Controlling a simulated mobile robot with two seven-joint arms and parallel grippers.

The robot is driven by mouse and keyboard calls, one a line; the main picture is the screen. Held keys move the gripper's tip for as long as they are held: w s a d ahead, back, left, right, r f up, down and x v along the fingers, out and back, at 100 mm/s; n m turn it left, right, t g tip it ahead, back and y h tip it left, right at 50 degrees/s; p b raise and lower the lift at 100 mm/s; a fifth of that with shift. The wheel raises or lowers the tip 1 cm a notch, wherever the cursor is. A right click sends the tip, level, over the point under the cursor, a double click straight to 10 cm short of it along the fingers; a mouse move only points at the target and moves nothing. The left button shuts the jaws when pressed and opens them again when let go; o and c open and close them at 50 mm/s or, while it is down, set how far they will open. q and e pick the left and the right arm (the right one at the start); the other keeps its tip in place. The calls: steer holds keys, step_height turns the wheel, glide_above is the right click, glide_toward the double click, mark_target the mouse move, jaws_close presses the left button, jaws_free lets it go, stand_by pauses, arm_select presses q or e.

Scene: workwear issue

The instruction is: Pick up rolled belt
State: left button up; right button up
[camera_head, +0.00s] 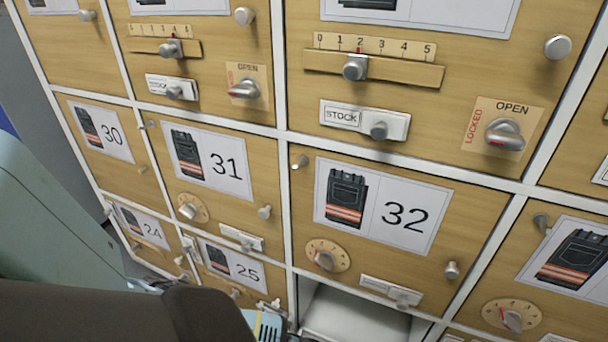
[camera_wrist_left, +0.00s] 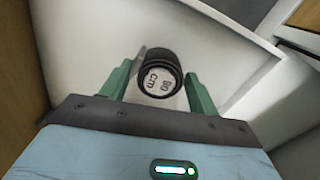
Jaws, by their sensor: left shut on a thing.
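The rolled belt (camera_wrist_left: 160,76) is a black roll with a round white label marked in cm; its number is hard to read. It stands between the green fingers of my left gripper (camera_wrist_left: 161,84), which is shut on it, inside a white-walled compartment (camera_wrist_left: 90,30). In the head view my left arm comes in at the lower left and hides the belt and most of the gripper. An open white compartment (camera_head: 352,317) shows at the bottom, below door 32. My right gripper is in neither view.
Wooden locker doors with knobs and dials fill the head view, including door 31 (camera_head: 258,180), door 32 (camera_head: 300,225) and door 25 (camera_head: 262,292). White frame strips divide them. In the wrist view, compartment walls stand close on both sides of the gripper.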

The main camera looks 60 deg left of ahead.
arm_select(q)
step_height(320, 180, up, 6)
steer(key=p, duration=0.3)
steer(key=shift+r, duration=0.25)
steer(key=shift+r+p, duration=0.4)
steer(key=shift+r, duration=0.2)
steer(key=w+d+r+n, duration=0.3)
steer(key=w+r, duration=0.2)
steer(key=r, duration=0.6)
steer(key=w+d+r+n, duration=0.2)
steer(key=w+r, duration=0.4)
steer(key=r, duration=0.4)
steer(key=s+r+n, duration=0.2)
steer(key=s+r, duration=0.1)
steer(key=r, duration=0.8)
steer(key=s+r+n, duration=0.3)
steer(key=r, duration=0.9)
steer(key=shift+s+a, duration=0.25)
steer(key=shift+s, duration=0.05)
steer(key=shift+d, duration=0.15)
